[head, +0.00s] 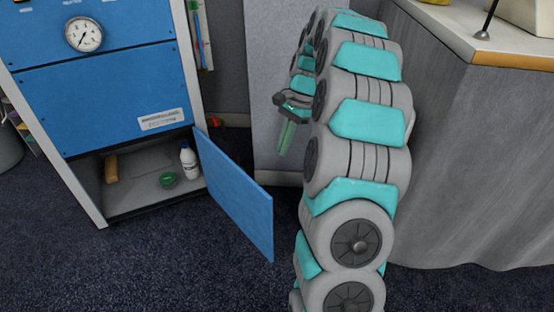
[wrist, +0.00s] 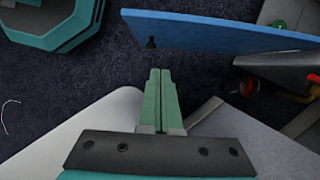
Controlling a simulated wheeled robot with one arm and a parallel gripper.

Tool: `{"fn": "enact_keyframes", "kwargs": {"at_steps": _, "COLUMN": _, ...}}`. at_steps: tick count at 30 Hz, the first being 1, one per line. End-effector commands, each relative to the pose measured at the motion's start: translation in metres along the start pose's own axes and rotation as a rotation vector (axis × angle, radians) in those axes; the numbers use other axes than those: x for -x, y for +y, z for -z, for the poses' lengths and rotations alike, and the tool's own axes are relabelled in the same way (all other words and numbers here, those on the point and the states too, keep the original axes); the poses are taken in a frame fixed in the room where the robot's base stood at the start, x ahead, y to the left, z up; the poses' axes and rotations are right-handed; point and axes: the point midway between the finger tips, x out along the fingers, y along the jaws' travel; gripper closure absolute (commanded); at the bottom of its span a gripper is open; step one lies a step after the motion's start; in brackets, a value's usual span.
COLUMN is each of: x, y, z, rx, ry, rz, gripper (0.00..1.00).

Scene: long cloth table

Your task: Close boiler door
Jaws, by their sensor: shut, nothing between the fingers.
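The boiler (head: 98,92) is a blue-fronted cabinet with a pale frame at the left of the head view. Its blue door (head: 236,193) is hinged at the right side of the low compartment and stands wide open, jutting toward the front right. In the wrist view the door (wrist: 220,31) crosses the top as a blue slab, with a small dark knob (wrist: 151,42) on it. My gripper (head: 285,138) has green fingers and is to the right of the door, apart from it. In the wrist view my gripper (wrist: 159,76) is shut and empty, pointing toward the door.
A white bottle (head: 188,160), a green tub (head: 167,180) and a tan item (head: 111,168) stand inside the compartment. A cloth-covered table (head: 465,150) fills the right side. A grey partition (head: 277,80) stands behind my gripper. Dark carpet (head: 150,265) is clear in front of the boiler.

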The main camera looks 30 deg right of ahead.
Motion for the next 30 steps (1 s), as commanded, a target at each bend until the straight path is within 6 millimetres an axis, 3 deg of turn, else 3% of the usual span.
{"fn": "enact_keyframes", "kwargs": {"at_steps": 14, "x": -0.091, "y": 0.001, "z": -0.001, "rx": 0.002, "ry": -0.003, "rz": -0.004, "gripper": 1.00}}
{"fn": "enact_keyframes", "kwargs": {"at_steps": 21, "x": -0.100, "y": 0.000, "z": -0.030, "rx": 0.005, "ry": 0.003, "rz": 0.000, "gripper": 1.00}}
{"fn": "enact_keyframes", "kwargs": {"at_steps": 30, "x": -0.103, "y": 0.000, "z": -0.038, "rx": 0.003, "ry": 0.001, "rz": 0.000, "gripper": 1.00}}
